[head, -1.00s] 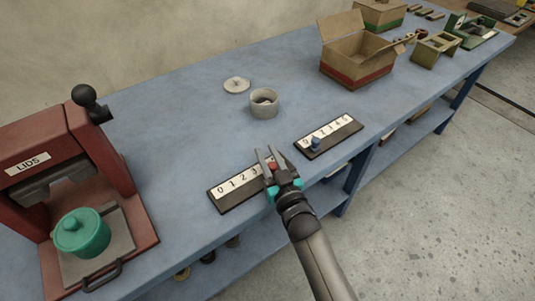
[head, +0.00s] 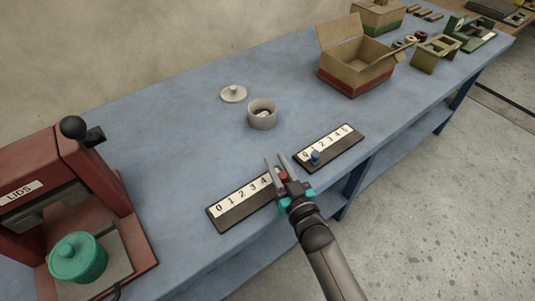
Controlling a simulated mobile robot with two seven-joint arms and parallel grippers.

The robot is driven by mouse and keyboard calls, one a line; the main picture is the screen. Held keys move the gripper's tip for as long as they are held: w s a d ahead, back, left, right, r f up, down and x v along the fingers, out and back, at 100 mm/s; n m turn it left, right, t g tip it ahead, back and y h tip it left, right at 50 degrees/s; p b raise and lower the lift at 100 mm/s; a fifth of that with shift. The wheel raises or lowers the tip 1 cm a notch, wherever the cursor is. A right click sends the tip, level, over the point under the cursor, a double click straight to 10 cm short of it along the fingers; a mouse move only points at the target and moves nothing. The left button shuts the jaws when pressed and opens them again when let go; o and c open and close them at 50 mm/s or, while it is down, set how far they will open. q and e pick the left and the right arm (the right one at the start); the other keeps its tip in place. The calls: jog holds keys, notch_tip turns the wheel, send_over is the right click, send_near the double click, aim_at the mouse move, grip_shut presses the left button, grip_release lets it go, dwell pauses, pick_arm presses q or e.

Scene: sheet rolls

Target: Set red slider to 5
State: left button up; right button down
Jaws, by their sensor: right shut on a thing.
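The red slider's scale board (head: 240,208) is a dark strip with a white number plate near the table's front edge. Its numbers 0 to 4 show, and the far right end is hidden behind my gripper. The red knob (head: 283,176) stands right of the 4, at the board's right end. My right gripper (head: 275,158) is over that end, with its jaws shut on the red knob, one finger on each side. My left gripper is not in view.
A second board (head: 340,153) with a blue knob (head: 315,157) near its low end lies just to the right. Behind are a grey pot (head: 262,115) and a lid (head: 233,93). A red LIDS press (head: 110,185) with a teal pot (head: 78,260) stands left. An open carton (head: 355,75) is farther back.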

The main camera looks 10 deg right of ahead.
jog(key=shift+w+d, duration=0.15)
jog(key=shift+d, duration=0.1)
jog(key=c, duration=1.1)
grip_release()
jog(key=o, duration=0.3)
jog(key=shift+o, duration=0.9)
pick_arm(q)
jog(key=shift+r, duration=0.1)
